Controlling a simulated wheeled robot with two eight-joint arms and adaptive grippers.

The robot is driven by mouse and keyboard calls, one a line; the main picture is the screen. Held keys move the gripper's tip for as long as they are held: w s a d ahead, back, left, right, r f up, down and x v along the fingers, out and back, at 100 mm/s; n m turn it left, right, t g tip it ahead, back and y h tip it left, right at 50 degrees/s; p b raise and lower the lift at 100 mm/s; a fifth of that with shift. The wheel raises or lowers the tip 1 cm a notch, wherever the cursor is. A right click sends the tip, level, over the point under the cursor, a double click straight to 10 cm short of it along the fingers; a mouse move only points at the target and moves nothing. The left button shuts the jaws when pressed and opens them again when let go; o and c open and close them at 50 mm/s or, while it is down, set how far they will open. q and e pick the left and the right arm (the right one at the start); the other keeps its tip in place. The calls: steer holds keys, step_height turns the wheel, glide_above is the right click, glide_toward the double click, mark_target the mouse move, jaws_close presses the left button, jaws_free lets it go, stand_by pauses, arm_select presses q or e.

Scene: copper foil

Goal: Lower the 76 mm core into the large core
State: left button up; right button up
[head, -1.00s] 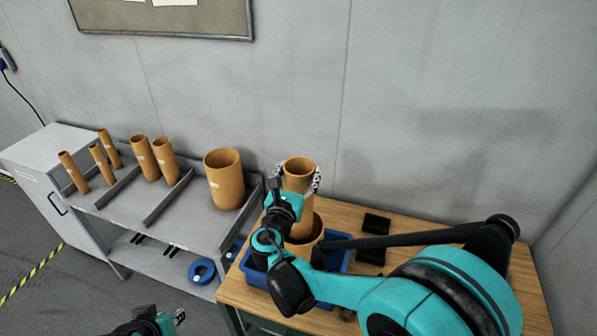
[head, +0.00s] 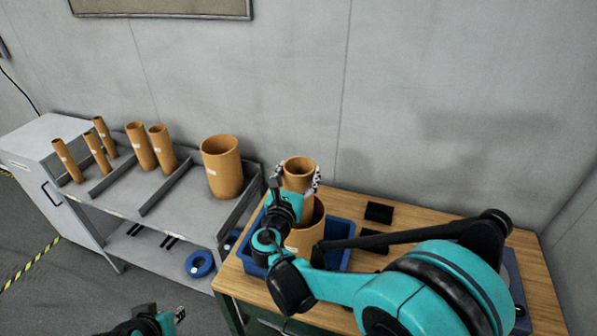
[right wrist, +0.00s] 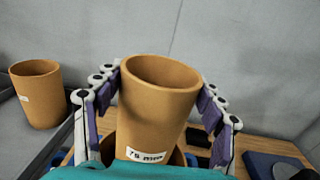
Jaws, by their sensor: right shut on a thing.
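The 76 mm core (head: 299,170) is an upright, slightly tilted brown tube. My right gripper (head: 296,182) is shut around its upper part. In the right wrist view my right gripper's fingers (right wrist: 160,95) press both sides of this core (right wrist: 158,110), and its label shows. The large core (head: 303,238) is a wider brown tube standing in a blue tray (head: 340,228). The held core's lower end appears to be inside its mouth; the gripper and rim hide how deep. My left gripper (head: 178,314) is at the bottom edge, apart from these, its jaw state unclear.
The tray stands on a wooden table (head: 400,212) with black blocks (head: 379,212) to its right. A grey rack (head: 190,200) at left holds several brown cores and a large one (head: 222,168). A blue ring (head: 199,264) lies on its lower shelf. A wall rises close behind.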

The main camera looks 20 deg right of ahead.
steer(key=shift+f, duration=0.15)
steer(key=o, duration=1.9)
steer(key=shift+c, duration=0.2)
steer(key=v, duration=1.2)
steer(key=s+d+f+m+g+y+b, duration=0.1)
steer(key=s+d+f+m+g+b, duration=0.2)
steer(key=d+f+m, duration=0.3)
steer(key=s+d+f+m+g+y+b, duration=0.2)
steer(key=s+d+f+m+g+b, duration=0.15)
steer(key=f+m, duration=0.45)
steer(key=s+a+f+m+g+y+b, duration=0.2)
steer(key=s+f+m+y, duration=0.4)
steer(key=m, duration=1)
steer(key=s+a+f+b, duration=0.1)
steer(key=s+b, duration=0.1)
steer(key=shift+s+f, duration=0.25)
steer(key=shift+s, duration=0.15)
